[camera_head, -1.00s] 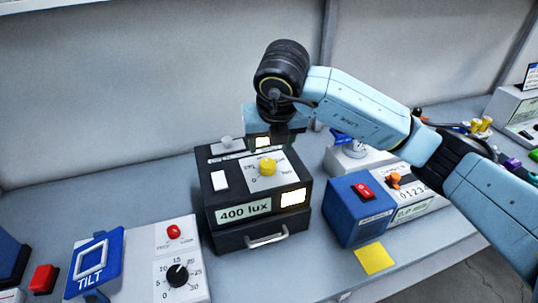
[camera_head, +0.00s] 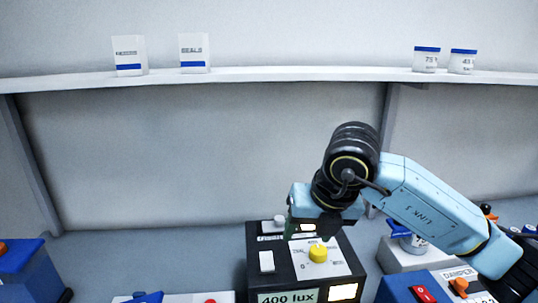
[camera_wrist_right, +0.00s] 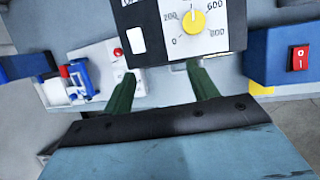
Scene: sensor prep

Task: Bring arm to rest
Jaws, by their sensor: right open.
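My right arm comes in from the right in the head view, bent, with its wrist above the back of a black light box. My right gripper (camera_head: 308,226) points down there, partly hidden by its own wrist. In the right wrist view the gripper (camera_wrist_right: 160,80) shows two dark green fingers spread apart with nothing between them. The black box (camera_head: 255,285) has a yellow dial knob (camera_head: 318,253), a white switch (camera_head: 266,261), a "400 lux" label and a lit window. The yellow knob also shows in the right wrist view (camera_wrist_right: 193,20), beyond the fingers. My left gripper is not in view.
A blue box with a red switch (camera_head: 423,294) stands right of the black box. A blue device (camera_head: 28,272) is at the far left. A wall shelf (camera_head: 250,75) with small containers runs above. The wall area left of the arm is clear.

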